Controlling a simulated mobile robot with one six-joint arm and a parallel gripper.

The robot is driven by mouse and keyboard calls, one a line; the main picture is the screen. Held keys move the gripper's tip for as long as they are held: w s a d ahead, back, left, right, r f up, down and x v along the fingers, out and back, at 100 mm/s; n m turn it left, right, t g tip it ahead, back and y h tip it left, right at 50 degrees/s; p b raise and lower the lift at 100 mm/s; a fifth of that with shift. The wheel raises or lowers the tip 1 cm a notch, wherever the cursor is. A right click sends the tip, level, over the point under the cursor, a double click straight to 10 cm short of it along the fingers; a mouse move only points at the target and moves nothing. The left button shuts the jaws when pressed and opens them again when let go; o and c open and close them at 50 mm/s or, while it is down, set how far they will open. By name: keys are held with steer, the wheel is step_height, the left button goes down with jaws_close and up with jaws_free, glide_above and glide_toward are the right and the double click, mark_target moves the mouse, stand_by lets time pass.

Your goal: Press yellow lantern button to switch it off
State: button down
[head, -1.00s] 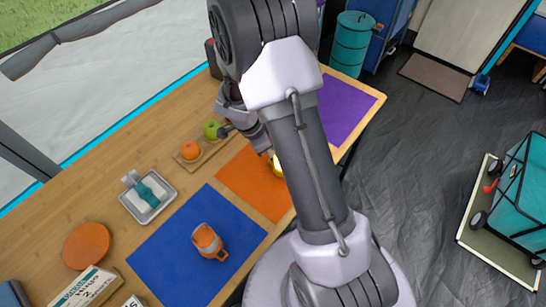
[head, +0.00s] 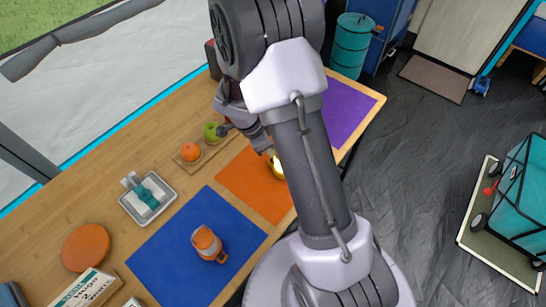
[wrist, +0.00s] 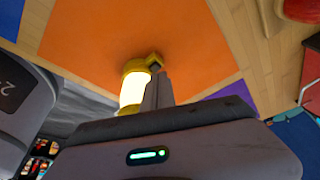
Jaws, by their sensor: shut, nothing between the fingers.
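The yellow lantern (head: 277,168) stands on the orange mat (head: 240,188), partly hidden behind my arm in the head view. In the wrist view the lantern (wrist: 134,88) has a yellow cap and base and a bright, glowing middle, so it is lit. The button is not clearly visible.
A blue mat (head: 160,255) holds an orange mug (head: 208,244). A wooden board with an orange (head: 190,152) and a green apple (head: 211,132) lies behind the lantern. A purple mat (head: 345,110) covers the table's far right end. A metal tray (head: 165,205) is at left.

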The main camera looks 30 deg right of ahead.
steer(key=shift+r+p, duration=0.9)
steer(key=shift+r, duration=1.65)
steer(key=s+a+r+n+t+y, duration=0.1)
steer(key=s+a+r+n, duration=0.2)
steer(key=r, duration=0.5)
steer(key=s+a+r+n+t+y, duration=0.1)
steer(key=s+a+r+n+t, duration=0.2)
steer(key=r, duration=0.5)
steer(key=s+a+r+n+t+y, duration=0.2)
steer(key=s+a+r+n+y, duration=0.2)
steer(key=s+a+r+n, duration=0.4)
steer(key=s+a+n, duration=0.1)
steer(key=s+a, duration=0.1)
steer(key=s, duration=0.1)
steer(key=shift+s+n, duration=0.2)
steer(key=shift+n, duration=0.1)
steer(key=shift+d, duration=0.1)
